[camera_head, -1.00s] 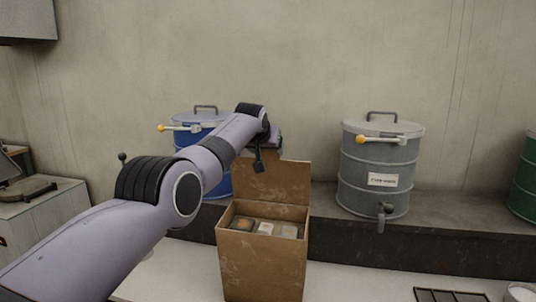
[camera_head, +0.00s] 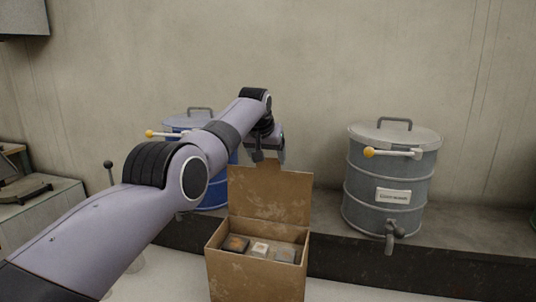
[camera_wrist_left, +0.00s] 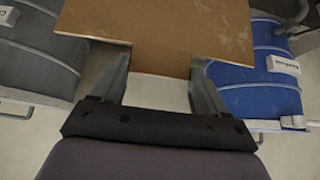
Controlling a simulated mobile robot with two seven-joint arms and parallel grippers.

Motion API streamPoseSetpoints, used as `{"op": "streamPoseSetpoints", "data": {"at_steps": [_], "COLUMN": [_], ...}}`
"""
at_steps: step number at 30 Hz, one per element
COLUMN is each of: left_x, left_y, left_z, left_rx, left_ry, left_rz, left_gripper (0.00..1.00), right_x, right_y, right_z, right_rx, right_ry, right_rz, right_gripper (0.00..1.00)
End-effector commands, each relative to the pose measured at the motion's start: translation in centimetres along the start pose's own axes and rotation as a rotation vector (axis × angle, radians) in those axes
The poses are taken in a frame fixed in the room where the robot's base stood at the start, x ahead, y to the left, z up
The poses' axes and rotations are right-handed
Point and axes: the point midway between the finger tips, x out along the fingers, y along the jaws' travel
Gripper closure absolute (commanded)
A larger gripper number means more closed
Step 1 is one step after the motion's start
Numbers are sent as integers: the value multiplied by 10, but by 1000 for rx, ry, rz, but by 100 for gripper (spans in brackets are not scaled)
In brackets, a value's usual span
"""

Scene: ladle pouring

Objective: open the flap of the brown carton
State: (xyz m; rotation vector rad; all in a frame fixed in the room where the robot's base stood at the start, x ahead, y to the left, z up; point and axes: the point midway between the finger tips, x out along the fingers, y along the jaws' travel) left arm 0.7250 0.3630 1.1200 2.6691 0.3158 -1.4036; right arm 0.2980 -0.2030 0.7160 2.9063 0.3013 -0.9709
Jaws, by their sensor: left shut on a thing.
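The brown carton (camera_head: 254,272) stands open at the bottom middle of the head view, with several small blocks (camera_head: 260,248) inside. Its flap (camera_head: 268,198) stands up at the back of the opening. My left gripper (camera_head: 268,160) is at the flap's top edge, shut on the flap's tab. In the left wrist view the flap (camera_wrist_left: 160,25) lies at the top, and its tab sits between the two fingers of my gripper (camera_wrist_left: 160,85). My right gripper is not in view.
A blue drum (camera_head: 212,190) stands behind my left arm, and a grey drum (camera_head: 390,175) with a tap stands to the right. Both are on a ledge (camera_head: 480,232) against the wall. The white surface right of the carton is clear where it shows.

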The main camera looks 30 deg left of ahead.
Motion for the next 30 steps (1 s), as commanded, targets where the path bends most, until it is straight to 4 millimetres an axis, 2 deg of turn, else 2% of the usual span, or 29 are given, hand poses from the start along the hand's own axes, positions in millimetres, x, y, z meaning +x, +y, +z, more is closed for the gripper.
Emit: {"op": "streamPoseSetpoints", "data": {"at_steps": [1,24,25,27,30], "left_x": [8,8,8,7,6], "left_y": [0,0,0,0,0], "left_z": [9,9,9,8,6], "left_rx": [1,0,0,0,0], "left_ry": [-26,-26,-26,-24,-19], "left_rz": [-2,-3,-3,-3,-3], "left_gripper": [81,81,16,0,0], "right_x": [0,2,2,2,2], "right_y": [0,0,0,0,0], "right_z": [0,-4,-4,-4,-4], "right_rx": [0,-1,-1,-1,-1], "right_ry": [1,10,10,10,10], "right_rz": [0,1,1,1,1], "right_gripper": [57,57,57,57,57]}}
